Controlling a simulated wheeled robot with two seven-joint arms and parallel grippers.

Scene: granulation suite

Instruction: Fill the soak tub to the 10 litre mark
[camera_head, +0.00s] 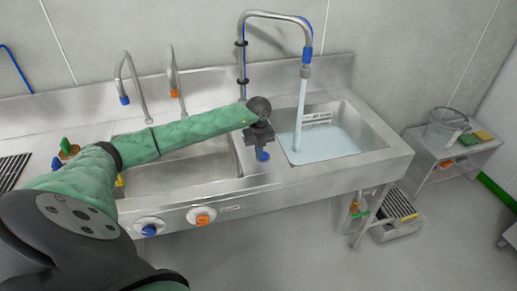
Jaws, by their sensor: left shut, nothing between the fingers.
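The soak tub appears to be the right-hand steel basin (375,132), which holds pale blue water (322,144). A stream of water (300,108) falls into it from a tall spout (307,55) with a blue band. A pale marked plate (316,119) is on the basin's back wall; its marks are too small to read. My left gripper (261,139) is shut and empty, pointing down at the divider between the basins. A blue handle (263,156) shows just below its fingers; I cannot tell whether they touch. My right gripper is not in view.
The left basin (185,172) lies under my green-sleeved arm, with two smaller taps (128,82) behind it. Blue (149,230) and orange (203,220) knobs are on the sink's front. A side table (455,152) at right carries a clear bucket (445,127). A step stool (397,215) stands below.

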